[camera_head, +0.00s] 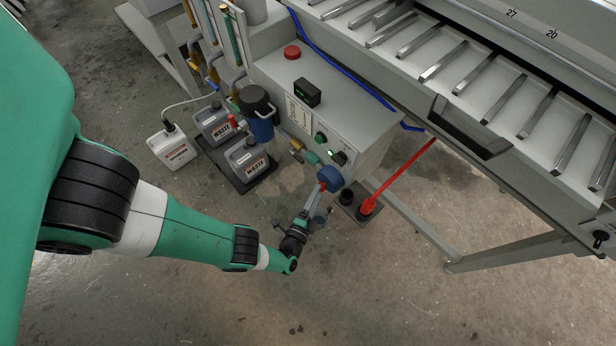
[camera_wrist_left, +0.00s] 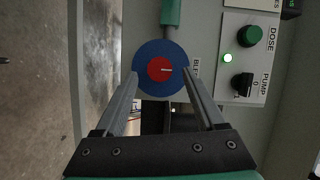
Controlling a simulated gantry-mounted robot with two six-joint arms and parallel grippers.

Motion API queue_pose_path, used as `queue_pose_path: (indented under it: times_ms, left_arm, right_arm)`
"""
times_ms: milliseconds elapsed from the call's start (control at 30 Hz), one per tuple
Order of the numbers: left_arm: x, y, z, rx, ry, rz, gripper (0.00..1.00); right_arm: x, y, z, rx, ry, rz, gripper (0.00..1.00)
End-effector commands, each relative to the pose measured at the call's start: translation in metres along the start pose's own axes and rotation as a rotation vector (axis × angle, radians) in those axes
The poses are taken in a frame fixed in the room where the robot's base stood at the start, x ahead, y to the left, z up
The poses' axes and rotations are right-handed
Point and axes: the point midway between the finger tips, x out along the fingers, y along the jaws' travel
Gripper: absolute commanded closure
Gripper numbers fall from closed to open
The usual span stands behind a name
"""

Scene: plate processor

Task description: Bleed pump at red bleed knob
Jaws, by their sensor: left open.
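The pump (camera_head: 331,175) is a round blue body on the front of the grey cabinet, in the middle of the head view. In the left wrist view the red bleed knob (camera_wrist_left: 158,69) is a red disc with a pale line, at the centre of the blue pump face (camera_wrist_left: 160,90). My left gripper (camera_head: 314,200) is open in front of the pump. In the left wrist view its two fingers (camera_wrist_left: 161,76) stand on either side of the blue face, with the red knob between them. Contact cannot be told. My right gripper is not in view.
The control panel has a green dose button (camera_wrist_left: 249,36), a lit green lamp (camera_wrist_left: 227,58) and a black pump switch (camera_wrist_left: 242,84). Waste canisters (camera_head: 245,160) stand left of the cabinet. A red rod (camera_head: 400,172) leans up from a floor plate at right. Open floor lies in front.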

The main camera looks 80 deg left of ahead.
Motion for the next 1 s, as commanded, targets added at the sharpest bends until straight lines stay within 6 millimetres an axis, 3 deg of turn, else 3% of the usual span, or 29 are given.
queue_pose_path:
  times_ms: [200, 433, 600, 1000]
  left_arm:
    - [-0.044, -0.001, -0.003, 0.002, 0.012, 0.001, 0.28]
    - [-0.079, -0.001, -0.002, 0.0, 0.007, 0.0, 0.28]
    - [-0.09, -0.001, -0.001, 0.001, 0.003, -0.001, 0.28]
    - [-0.091, 0.0, 0.0, 0.001, 0.0, 0.0, 0.28]
  right_arm:
    - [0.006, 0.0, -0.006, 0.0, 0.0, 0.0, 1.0]
    - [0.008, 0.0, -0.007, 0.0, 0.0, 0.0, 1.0]
    - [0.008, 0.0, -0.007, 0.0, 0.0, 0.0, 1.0]
    - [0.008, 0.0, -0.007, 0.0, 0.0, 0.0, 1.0]
